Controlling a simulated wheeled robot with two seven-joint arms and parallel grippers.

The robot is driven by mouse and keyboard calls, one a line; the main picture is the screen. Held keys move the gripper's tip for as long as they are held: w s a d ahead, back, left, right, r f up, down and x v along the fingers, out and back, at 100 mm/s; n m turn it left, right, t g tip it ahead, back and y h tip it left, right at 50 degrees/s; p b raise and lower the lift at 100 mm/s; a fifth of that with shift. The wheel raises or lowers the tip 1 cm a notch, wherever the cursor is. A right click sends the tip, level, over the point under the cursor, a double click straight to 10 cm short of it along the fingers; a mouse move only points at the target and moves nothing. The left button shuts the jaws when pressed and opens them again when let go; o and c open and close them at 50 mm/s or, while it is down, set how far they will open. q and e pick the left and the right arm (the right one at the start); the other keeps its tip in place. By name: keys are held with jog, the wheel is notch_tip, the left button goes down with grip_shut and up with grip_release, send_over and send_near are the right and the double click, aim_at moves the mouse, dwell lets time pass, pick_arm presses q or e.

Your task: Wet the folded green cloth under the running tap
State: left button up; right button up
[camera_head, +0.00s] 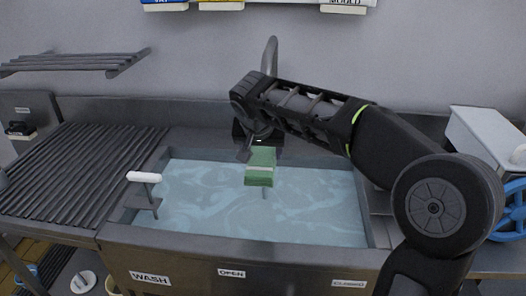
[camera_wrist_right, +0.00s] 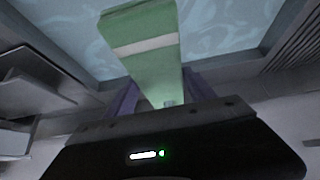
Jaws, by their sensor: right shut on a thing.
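The folded green cloth (camera_head: 260,167) with a pale stripe is held over the water in the sink basin. My right gripper (camera_head: 254,143) is shut on one end of it, and the rest sticks out toward the front of the basin. The right wrist view also shows the cloth (camera_wrist_right: 143,40) between the fingers, with the water beyond. The tap (camera_head: 271,57) rises behind my right wrist, which hides its lower part. A short faint streak shows below the cloth; I cannot tell whether it is running water. My left gripper is out of view.
The sink (camera_head: 118,238) is full of bluish water, with a white-handled lever (camera_head: 144,177) at its left. A ribbed drainboard (camera_head: 70,172) lies left. A pale box (camera_head: 486,140) and a blue wheel (camera_head: 512,210) stand right. A wall rack (camera_head: 75,62) hangs upper left.

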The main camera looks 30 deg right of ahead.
jog(key=shift+w+d, duration=0.1)
jog(key=shift+w+d, duration=0.25)
jog(key=shift+d, duration=0.15)
jog(key=shift+s+a, duration=0.1)
jog(key=shift+a, duration=0.05)
dwell(0.5)
jog(key=shift+s+a+b, duration=0.25)
jog(key=shift+a+b, duration=0.1)
dwell(0.5)
jog(key=shift+s+d+b, duration=0.35)
jog(key=shift+s, duration=0.2)
jog(key=shift+s+d+b, duration=0.3)
jog(key=shift+s, duration=0.2)
jog(key=s+d, duration=0.1)
jog(key=s+d+b, duration=0.1)
jog(key=s, duration=0.1)
jog(key=s+b, duration=0.1)
jog(key=shift+s+d, duration=0.4)
